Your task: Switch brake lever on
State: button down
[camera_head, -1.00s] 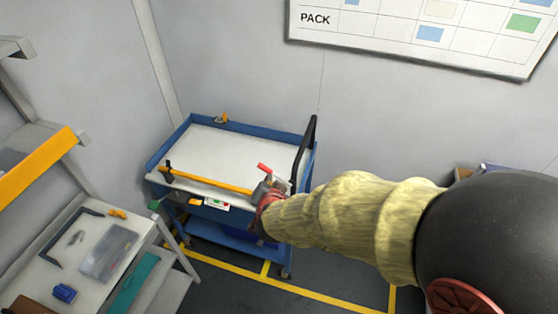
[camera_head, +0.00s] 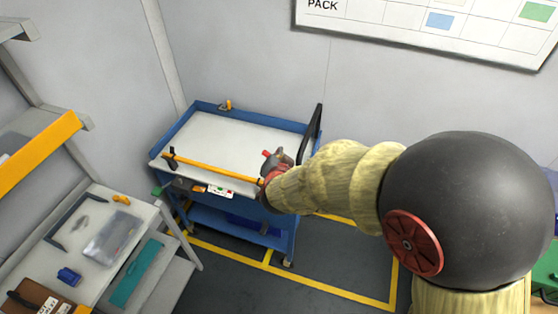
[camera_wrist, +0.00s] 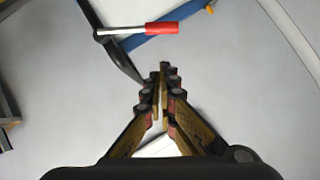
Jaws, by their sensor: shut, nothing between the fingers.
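The brake lever has a red grip (camera_wrist: 163,28) on a thin metal rod, near the top middle of the wrist view. In the head view a small red bit of it (camera_head: 266,153) shows beside my gripper (camera_head: 281,156) at the right front of the blue cart (camera_head: 170,136). In the wrist view my gripper (camera_wrist: 162,72) is shut and empty. Its fingertips are apart from the red grip, which lies just beyond them in the picture. The lever's pivot joins near a black bar at upper left. My arm hides part of the cart's right end.
An orange bar (camera_head: 215,170) runs along the cart's front edge. A black push handle (camera_head: 311,133) rises at its right end. A bench (camera_head: 95,205) with tools and a clear case stands at left. Yellow floor lines (camera_head: 320,287) surround the cart; the floor in front is clear.

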jog(key=w+a+f+b, duration=0.1)
jog(key=w+f, duration=0.4)
jog(key=shift+w+a+f, duration=0.25)
jog(key=shift+w+f, duration=0.1)
jog(key=shift+a, duration=0.1)
jog(key=shift+w+a+f+p, duration=0.1)
jog(key=shift+a+f+p, duration=0.1)
jog(key=shift+p, duration=0.7)
